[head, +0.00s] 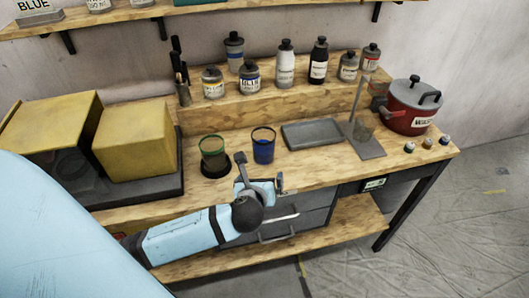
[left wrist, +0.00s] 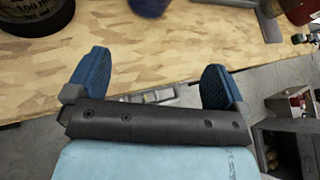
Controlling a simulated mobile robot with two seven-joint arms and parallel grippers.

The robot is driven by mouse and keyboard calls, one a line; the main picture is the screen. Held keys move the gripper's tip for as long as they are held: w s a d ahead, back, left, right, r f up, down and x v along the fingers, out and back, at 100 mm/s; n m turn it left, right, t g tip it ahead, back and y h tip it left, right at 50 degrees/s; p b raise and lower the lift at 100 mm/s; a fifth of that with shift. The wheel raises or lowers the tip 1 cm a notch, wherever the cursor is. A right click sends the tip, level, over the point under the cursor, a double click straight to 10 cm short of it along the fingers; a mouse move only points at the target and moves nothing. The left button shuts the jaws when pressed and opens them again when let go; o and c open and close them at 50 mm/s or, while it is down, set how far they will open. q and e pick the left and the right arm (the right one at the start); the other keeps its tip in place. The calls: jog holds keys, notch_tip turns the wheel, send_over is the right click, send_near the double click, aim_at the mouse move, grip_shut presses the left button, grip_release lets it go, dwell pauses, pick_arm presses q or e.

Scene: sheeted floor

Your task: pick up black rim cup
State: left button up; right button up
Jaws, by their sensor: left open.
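Two see-through cups stand on the wooden bench in the head view. One is a blue cup (head: 263,149) with a dark-looking rim; the other is a green cup (head: 212,149) in a round black base. I cannot tell for certain which is the black rim cup. My left gripper (head: 262,172) is open and empty at the bench's front edge, just in front of the blue cup and apart from it. In the left wrist view the open fingers (left wrist: 155,82) have nothing between them. The blue cup's lower part (left wrist: 148,6) shows beyond them; its rim is cut off. My right gripper is not in view.
Yellow boxes (head: 135,140) stand left. Several bottles line the raised shelf behind. Drawers (head: 290,215) are under the bench.

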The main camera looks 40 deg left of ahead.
aim_at(262, 156)
pick_arm(q)
jog(key=shift+w+a+r+m+t, duration=0.3)
jog(key=shift+a+r+m, duration=0.1)
jog(key=shift+a+m, duration=0.1)
jog(key=shift+w+a+r+m+y, duration=0.1)
jog(key=shift+w+a+m+y, duration=0.05)
jog(key=shift+a+m+y, duration=0.2)
jog(key=x, duration=0.7)
jog(key=shift+w, duration=0.15)
jog(key=shift+s+a+x, duration=0.1)
jog(key=shift+a+x, duration=0.05)
jog(key=shift+x, duration=1.4)
jog(key=shift+s+a+x, duration=0.1)
jog(key=shift+a+x, duration=0.05)
jog(key=shift+x, duration=1.35)
jog(key=c, duration=1.1)
jog(key=shift+c, duration=0.2)
